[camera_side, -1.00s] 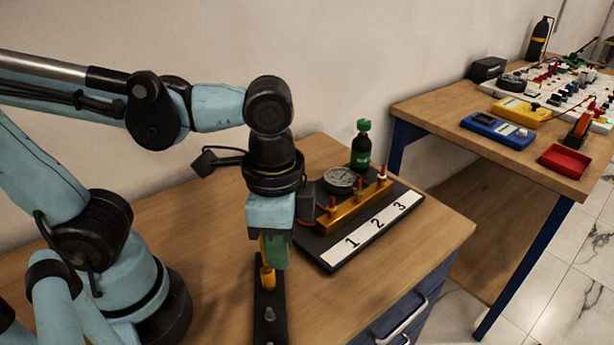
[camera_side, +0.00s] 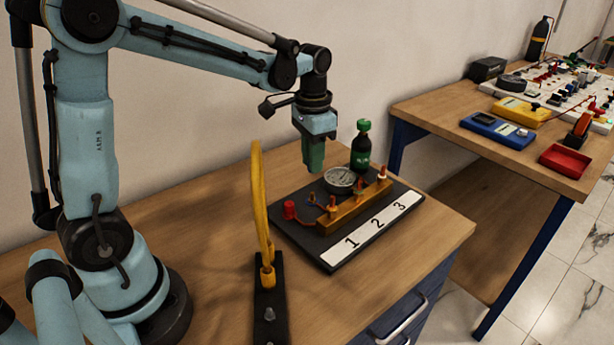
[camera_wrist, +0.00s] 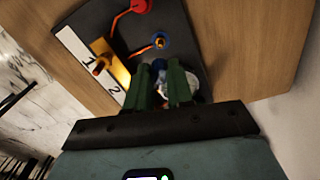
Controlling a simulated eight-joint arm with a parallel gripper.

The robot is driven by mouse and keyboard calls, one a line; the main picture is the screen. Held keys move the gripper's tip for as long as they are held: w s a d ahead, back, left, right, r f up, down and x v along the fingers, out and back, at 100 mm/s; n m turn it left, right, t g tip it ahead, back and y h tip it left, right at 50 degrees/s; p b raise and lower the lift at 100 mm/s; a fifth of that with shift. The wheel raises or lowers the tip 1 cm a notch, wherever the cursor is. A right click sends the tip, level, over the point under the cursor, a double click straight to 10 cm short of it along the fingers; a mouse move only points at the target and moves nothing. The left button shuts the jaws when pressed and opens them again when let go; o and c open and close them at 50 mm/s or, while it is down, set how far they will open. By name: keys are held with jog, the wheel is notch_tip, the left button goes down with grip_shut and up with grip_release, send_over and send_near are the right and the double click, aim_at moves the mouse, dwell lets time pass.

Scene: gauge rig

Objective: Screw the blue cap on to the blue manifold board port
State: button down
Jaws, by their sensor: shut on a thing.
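My gripper (camera_side: 316,170) points down above the back part of the black board (camera_side: 298,239), near the round gauge. In the wrist view its green fingers (camera_wrist: 161,76) are shut on the blue cap (camera_wrist: 159,64), which shows between the fingertips. The blue port (camera_wrist: 160,41), a blue ring with an orange centre, lies just beyond the cap in the wrist view. Cap and port look apart there; their height gap is hard to judge. The cap is hidden by the fingers in the side view.
A gold block (camera_side: 355,209) with several orange-red pegs and a gauge (camera_side: 341,179) stand on the board. A red port or cap (camera_side: 290,210) is to the left. A green-capped bottle (camera_side: 361,147) is behind. An upright yellow loop (camera_side: 262,200) stands on a black strip in front.

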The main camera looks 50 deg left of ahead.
aim_at(312, 193)
jog(key=shift+f, duration=0.15)
jog(key=shift+f, duration=2.5)
jog(key=shift+f, duration=1.3)
dwell(0.5)
jog(key=m, duration=0.5)
jog(key=shift+m, duration=0.3)
jog(key=shift+m, duration=0.5)
jog(key=m, duration=0.3)
jog(key=shift+m, duration=0.4)
